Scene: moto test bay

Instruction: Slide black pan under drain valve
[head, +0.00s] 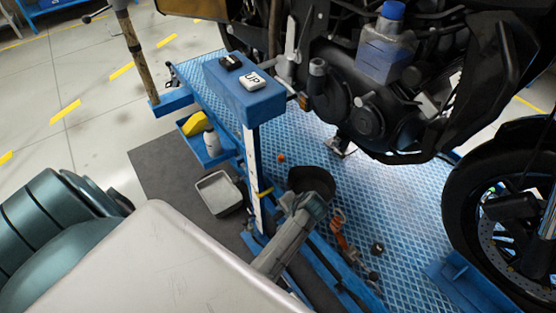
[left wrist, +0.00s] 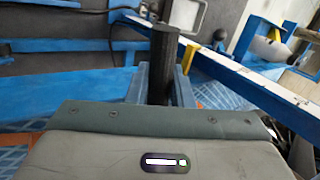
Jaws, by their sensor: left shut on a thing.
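The black pan (head: 310,178) is a dark round pan on the blue patterned lift deck, below and left of the engine. My left gripper (head: 308,204) reaches its near side and covers part of it. In the left wrist view a dark bar (left wrist: 164,50), seemingly the pan's handle, stands between the fingers of my left gripper (left wrist: 162,88), which is shut on it. A small bright metal part (head: 340,148) shows under the engine; I cannot tell if it is the drain valve. My right gripper is not in view.
A blue post with a box top (head: 243,92) and UP button stands left of the pan. A grey tray (head: 219,193) lies on the dark mat. Small orange and dark parts (head: 338,220) lie right of the gripper. The front wheel (head: 495,190) is farther right. Deck beneath the engine looks mostly clear.

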